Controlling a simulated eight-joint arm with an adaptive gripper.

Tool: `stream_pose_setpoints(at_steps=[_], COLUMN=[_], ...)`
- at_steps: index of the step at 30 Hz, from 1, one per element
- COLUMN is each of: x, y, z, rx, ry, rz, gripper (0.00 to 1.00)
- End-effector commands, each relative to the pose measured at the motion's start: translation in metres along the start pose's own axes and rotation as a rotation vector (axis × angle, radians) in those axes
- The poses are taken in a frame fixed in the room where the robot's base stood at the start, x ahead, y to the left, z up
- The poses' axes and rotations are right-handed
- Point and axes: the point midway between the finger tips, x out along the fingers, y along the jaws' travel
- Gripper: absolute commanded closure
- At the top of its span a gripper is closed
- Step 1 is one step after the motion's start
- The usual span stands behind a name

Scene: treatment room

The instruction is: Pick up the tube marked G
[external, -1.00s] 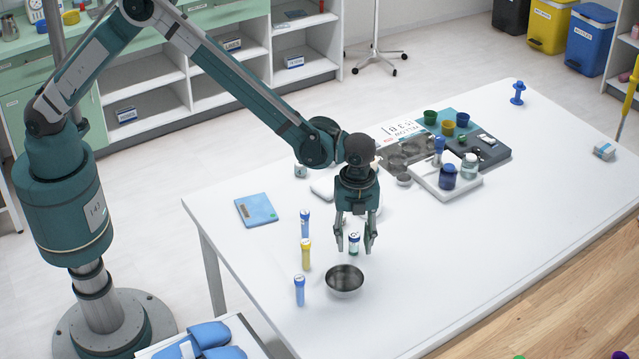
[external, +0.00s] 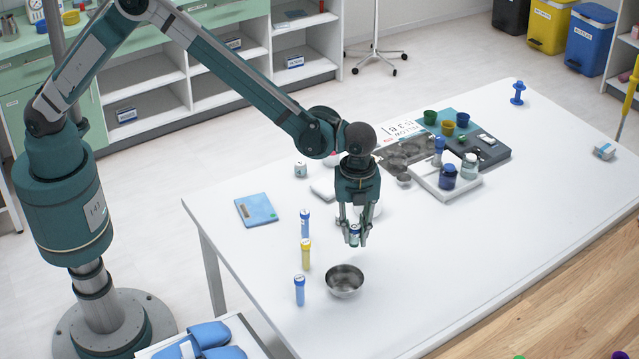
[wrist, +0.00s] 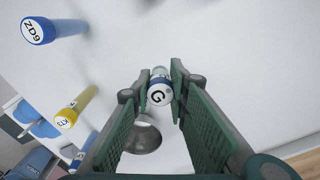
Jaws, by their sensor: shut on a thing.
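The tube marked G (wrist: 159,96) has a white cap with a black G in the wrist view. In the external view the tube (external: 354,235) hangs upright or nearly so between the fingers, its lower end seeming a little above the white table. My gripper (external: 354,241) is shut on it, a finger on each side; the gripper (wrist: 160,80) also shows in the wrist view. The fingers hide part of the tube's body.
Two blue tubes (external: 305,224) (external: 299,291) and a yellow tube (external: 306,254) stand to the left. A metal bowl (external: 345,280) is just in front. A blue pad (external: 256,210) lies further left. Trays and jars (external: 448,176) are at the back right. The table's right front is clear.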

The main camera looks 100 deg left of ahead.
Motion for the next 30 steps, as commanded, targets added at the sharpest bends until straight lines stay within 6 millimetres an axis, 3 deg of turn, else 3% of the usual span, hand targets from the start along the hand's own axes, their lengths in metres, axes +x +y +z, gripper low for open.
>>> stream_pose_setpoints(at_steps=[6,13,30], x=[-0.035,-0.061,-0.07], y=[0.0,0.0,0.0], z=[0.0,0.0,0.0], rx=[0.0,0.0,0.0], ry=[0.0,0.0,0.0], rz=[0.0,0.0,0.0], gripper=[0.94,0.94,0.94])
